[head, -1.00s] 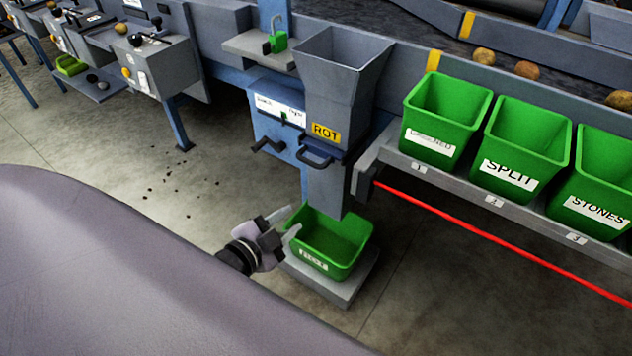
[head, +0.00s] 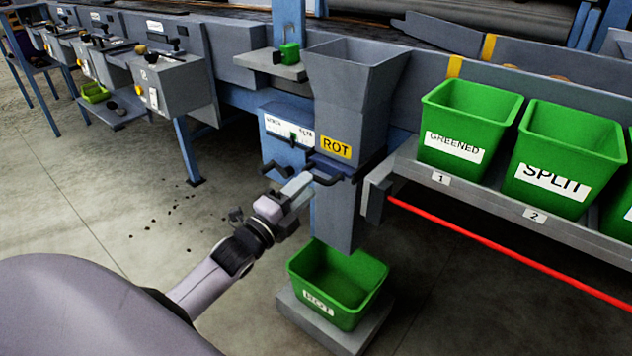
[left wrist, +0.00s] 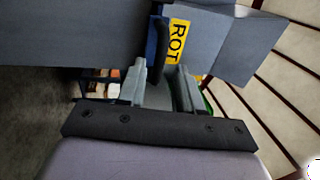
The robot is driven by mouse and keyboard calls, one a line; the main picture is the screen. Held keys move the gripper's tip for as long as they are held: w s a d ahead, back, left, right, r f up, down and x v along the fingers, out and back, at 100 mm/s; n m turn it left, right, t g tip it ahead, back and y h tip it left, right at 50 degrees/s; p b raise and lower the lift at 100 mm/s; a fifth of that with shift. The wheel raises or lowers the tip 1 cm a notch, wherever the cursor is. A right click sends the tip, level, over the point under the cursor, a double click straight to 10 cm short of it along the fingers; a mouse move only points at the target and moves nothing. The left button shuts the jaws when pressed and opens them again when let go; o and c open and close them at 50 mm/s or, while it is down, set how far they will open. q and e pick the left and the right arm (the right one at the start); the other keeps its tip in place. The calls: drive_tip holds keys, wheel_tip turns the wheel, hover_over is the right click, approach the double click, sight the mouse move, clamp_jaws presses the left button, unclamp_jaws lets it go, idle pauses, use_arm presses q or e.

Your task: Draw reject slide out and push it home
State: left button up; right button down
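The grey hopper marked ROT (head: 352,95) has a blue slide (head: 330,163) under it with a dark bar handle (head: 322,180) at its front. My left gripper (head: 306,184) is raised close to this handle. In the left wrist view its two fingers (left wrist: 160,78) stand apart, with the dark handle (left wrist: 156,45) just beyond and partly between their tips. The yellow ROT label (left wrist: 178,42) shows behind. I cannot tell whether the fingers touch the handle. My right gripper is not in view.
A second dark handle (head: 276,170) sticks out from the blue box just left. A green bin (head: 337,284) stands on a low grey plinth below the chute. Labelled green bins (head: 456,128) line the shelf at right. The floor at left is open, with scattered crumbs.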

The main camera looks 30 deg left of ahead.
use_arm(q)
drive_tip(key=shift+b+x, duration=0.4)
drive_tip(key=shift+x, duration=1.8)
drive_tip(key=shift+c, duration=0.4)
